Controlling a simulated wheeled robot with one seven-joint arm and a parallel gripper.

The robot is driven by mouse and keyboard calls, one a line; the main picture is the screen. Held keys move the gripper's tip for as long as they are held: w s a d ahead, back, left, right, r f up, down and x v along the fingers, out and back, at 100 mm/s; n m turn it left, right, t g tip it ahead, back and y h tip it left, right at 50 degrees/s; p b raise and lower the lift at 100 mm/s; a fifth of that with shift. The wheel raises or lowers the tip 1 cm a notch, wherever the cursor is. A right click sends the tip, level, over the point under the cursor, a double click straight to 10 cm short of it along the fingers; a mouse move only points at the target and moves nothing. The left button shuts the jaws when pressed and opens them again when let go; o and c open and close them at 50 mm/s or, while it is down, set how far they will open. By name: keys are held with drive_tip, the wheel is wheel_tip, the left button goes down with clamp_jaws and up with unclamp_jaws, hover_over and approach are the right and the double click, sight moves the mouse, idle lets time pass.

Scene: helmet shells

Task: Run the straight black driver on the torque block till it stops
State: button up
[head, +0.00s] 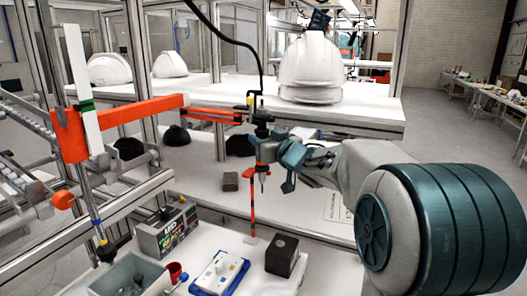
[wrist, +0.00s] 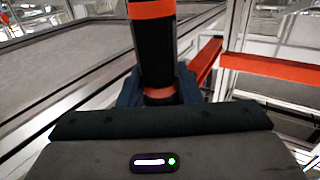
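The straight black driver (wrist: 154,45) has orange bands and stands upright in my gripper (wrist: 158,92), with a dark finger on each side of it in the wrist view. In the head view my gripper (head: 268,150) holds the driver (head: 262,128) below a black cable, its thin bit pointing down in the air. A black block (head: 281,257) with a round spot on top, perhaps the torque block, sits on the front bench below and slightly right of the bit. The bit is well above it and apart from it. The bit is out of sight in the wrist view.
A thin red post (head: 252,205) stands close left of the bit. An orange arm (head: 140,110) crosses at left. A grey labelled box (head: 166,230), a blue-edged tray (head: 219,274) and a grey bin (head: 130,276) share the front bench. White helmet shells (head: 311,70) stand behind.

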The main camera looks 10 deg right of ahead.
clamp_jaws()
drive_tip(key=shift+c, duration=0.4)
unclamp_jaws()
drive_tip(key=shift+r, duration=0.1)
clamp_jaws()
drive_tip(key=s, duration=0.7)
drive_tip(key=shift+d+p, duration=0.2)
drive_tip(key=shift+p, duration=0.45)
